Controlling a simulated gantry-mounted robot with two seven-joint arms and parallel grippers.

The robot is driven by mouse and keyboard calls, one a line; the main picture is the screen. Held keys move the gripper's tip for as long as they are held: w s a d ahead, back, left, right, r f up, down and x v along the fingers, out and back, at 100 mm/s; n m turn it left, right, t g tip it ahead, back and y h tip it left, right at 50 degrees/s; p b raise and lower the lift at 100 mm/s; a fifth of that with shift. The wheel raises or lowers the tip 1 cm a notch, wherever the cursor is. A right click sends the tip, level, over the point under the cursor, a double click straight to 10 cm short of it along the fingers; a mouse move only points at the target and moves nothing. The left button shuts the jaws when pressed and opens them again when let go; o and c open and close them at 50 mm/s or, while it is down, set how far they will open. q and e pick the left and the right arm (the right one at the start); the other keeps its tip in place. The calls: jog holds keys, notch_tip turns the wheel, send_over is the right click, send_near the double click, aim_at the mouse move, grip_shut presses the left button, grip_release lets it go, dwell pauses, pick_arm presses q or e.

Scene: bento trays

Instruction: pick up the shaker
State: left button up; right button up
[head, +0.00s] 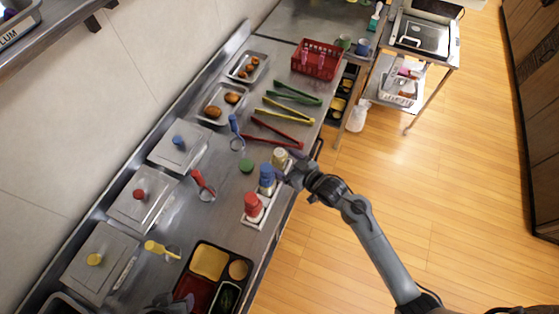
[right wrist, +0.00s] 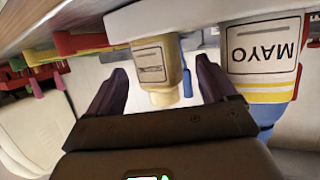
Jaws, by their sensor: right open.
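The shaker is a small tan container with a pale yellow top (head: 280,157). It stands at the far end of a row of bottles in the head view. In the right wrist view, which is upside down, the shaker (right wrist: 155,65) shows its label and lies between my open fingers, with visible gaps on both sides. My right gripper (head: 286,169) is open beside the row and holds nothing. My left gripper (head: 178,304) is partly in view at the bottom edge, and its jaws are unclear.
The blue-capped bottle (head: 267,179), labelled MAYO in the right wrist view (right wrist: 264,50), stands close to the shaker. A red bottle (head: 253,206) stands in a white holder (head: 246,222). Red tongs (head: 275,136) lie just beyond. The counter edge and open floor are at the right.

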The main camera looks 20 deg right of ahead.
jog(key=x, duration=0.5)
jog(key=shift+b, duration=0.3)
jog(key=c, duration=1.1)
